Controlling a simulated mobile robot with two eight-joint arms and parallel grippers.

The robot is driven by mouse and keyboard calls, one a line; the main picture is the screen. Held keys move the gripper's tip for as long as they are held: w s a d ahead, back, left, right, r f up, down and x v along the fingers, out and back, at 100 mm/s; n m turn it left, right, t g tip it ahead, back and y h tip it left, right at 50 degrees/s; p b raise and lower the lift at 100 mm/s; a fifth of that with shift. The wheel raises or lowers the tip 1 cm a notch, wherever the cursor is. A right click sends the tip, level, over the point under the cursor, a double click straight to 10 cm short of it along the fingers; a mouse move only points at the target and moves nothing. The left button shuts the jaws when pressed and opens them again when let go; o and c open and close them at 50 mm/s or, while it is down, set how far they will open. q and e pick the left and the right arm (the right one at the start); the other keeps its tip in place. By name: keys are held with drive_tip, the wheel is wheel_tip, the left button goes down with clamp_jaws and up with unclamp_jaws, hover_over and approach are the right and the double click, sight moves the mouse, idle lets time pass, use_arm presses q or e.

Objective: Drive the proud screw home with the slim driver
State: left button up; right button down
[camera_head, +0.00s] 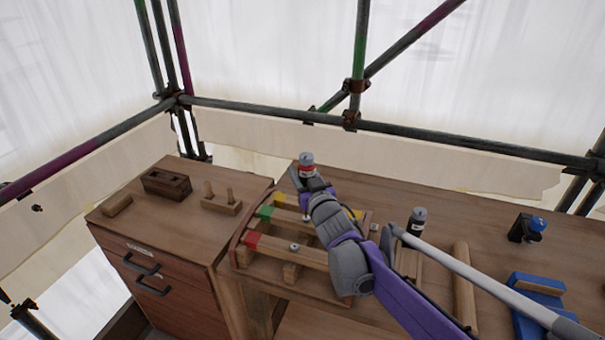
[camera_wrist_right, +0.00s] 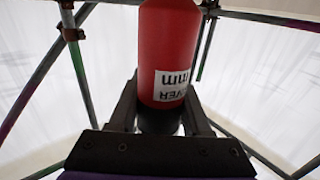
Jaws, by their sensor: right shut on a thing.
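My right gripper (camera_head: 312,180) is shut on a driver (camera_head: 306,160) with a red body and white label, above the far edge of the bench. In the right wrist view, the red driver body (camera_wrist_right: 168,50) rises between the dark fingers of the gripper (camera_wrist_right: 160,112); its label reads in part "VER" and "mm" upside down. A slatted wooden frame (camera_head: 270,243) with red, green and yellow patches lies below my right arm. Small metal heads show on it, one on the near slat (camera_head: 294,247); I cannot tell which stands proud. My arm hides part of the frame.
A dark cylinder with a grey top (camera_head: 416,222) stands right of my arm. A wooden roller (camera_head: 463,285), blue block (camera_head: 540,300) and black-and-blue tool (camera_head: 526,228) lie further right. A grey rod (camera_head: 480,278) crosses there. A peg block (camera_head: 221,204) sits on the left cabinet.

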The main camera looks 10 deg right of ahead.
sight(304, 154)
drive_tip(key=shift+r+p, duration=1.6)
drive_tip(key=shift+r, duration=1.7)
drive_tip(key=shift+f, duration=0.1)
